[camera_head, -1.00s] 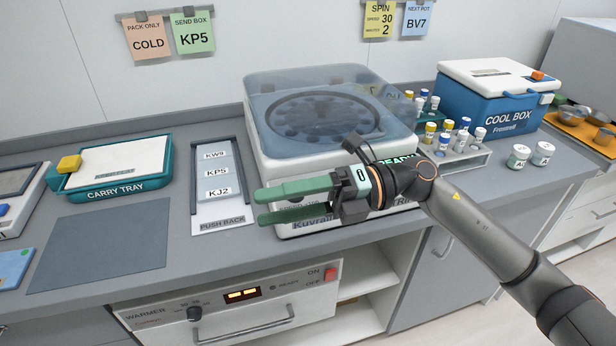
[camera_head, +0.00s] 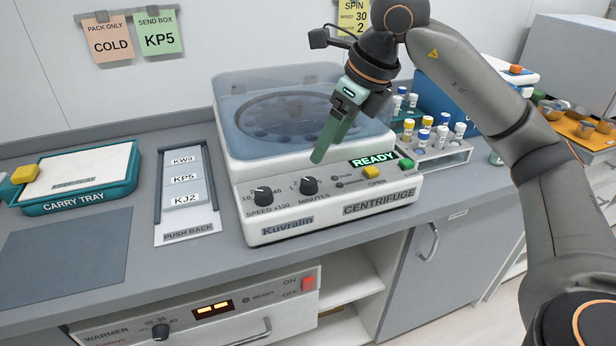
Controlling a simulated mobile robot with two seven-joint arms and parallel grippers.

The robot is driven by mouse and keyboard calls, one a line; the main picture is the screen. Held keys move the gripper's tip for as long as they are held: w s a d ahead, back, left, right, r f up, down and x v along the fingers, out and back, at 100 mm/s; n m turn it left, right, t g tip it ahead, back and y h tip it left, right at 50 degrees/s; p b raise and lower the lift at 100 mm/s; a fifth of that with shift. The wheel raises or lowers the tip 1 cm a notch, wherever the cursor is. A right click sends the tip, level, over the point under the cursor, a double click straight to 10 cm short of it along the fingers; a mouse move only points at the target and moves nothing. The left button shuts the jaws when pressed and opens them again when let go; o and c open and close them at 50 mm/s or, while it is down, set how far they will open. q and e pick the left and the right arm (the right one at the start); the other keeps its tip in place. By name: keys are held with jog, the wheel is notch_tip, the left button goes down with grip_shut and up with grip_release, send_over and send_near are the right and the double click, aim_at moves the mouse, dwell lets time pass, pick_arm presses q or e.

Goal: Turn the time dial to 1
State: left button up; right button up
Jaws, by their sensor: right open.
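The centrifuge (camera_head: 240,168) stands on the counter with its clear lid down. On its front panel are two black dials. The minutes dial (camera_head: 309,186) is the time dial; its pointer is too small to read. The speed dial (camera_head: 263,196) sits to its left. My right gripper (camera_head: 319,156) points down in front of the lid, its green fingertips just above and slightly right of the minutes dial, apart from it. It is open and empty; the fingers overlap in this view. My left gripper is not in view.
The READY display (camera_head: 374,160), yellow button (camera_head: 371,173) and green button (camera_head: 406,164) are right of the dials. A tube rack (camera_head: 450,158) stands to the right. The carry tray (camera_head: 75,205) and label board (camera_head: 188,235) are left. The warmer (camera_head: 200,325) is below.

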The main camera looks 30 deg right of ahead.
aim_at(309, 181)
jog(key=x, duration=0.9)
jog(key=shift+w+f+b, duration=0.15)
jog(key=shift+f+b, duration=0.2)
jog(key=shift+b, duration=0.05)
jog(key=shift+c, duration=0.2)
grip_shut()
